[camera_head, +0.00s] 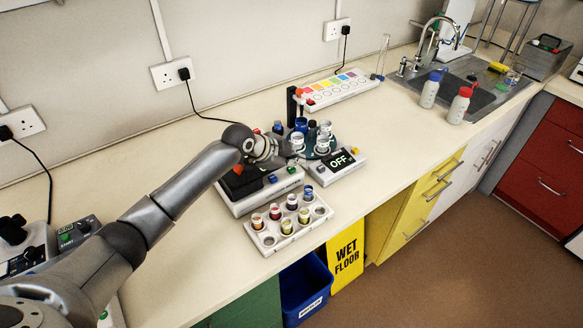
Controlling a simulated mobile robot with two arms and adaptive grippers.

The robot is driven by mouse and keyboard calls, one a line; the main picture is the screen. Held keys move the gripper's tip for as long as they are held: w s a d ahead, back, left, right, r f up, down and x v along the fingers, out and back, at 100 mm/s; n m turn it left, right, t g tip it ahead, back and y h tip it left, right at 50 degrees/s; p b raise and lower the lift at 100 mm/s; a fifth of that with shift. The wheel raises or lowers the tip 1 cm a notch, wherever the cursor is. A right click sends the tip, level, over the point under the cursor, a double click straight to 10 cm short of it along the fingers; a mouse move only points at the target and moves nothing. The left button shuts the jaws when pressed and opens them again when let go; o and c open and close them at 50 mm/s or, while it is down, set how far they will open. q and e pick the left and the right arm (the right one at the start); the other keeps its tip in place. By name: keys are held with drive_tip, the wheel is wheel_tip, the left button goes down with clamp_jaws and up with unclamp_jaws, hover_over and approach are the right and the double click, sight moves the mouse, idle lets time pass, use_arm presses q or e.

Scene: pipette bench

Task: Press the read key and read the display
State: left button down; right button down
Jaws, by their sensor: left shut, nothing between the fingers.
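My left gripper (284,150) reaches in from the left and is shut and empty. To the right, a second white unit has a dark display (341,159) reading "OFF". I cannot tell which key is the read key; the lettering is too small. My arm and gripper hide part of the first device. My right gripper is out of view.
Glass vessels (323,142) crowd right of my gripper. A colour-chart strip (338,88) lies behind. Two wash bottles (430,90) stand by the sink. The bench is clear right of the display.

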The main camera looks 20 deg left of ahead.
sight(294, 170)
use_arm(q)
drive_tip(key=shift+f+b, duration=0.3)
drive_tip(key=shift+f, duration=0.2)
idle(0.3)
drive_tip(key=shift+r, duration=0.1)
drive_tip(key=shift+r+p, duration=0.75)
drive_tip(key=shift+r, duration=0.1)
wheel_tip(294, 170, up, 6)
drive_tip(key=p, duration=0.5)
idle(0.4)
drive_tip(key=shift+f, duration=0.15)
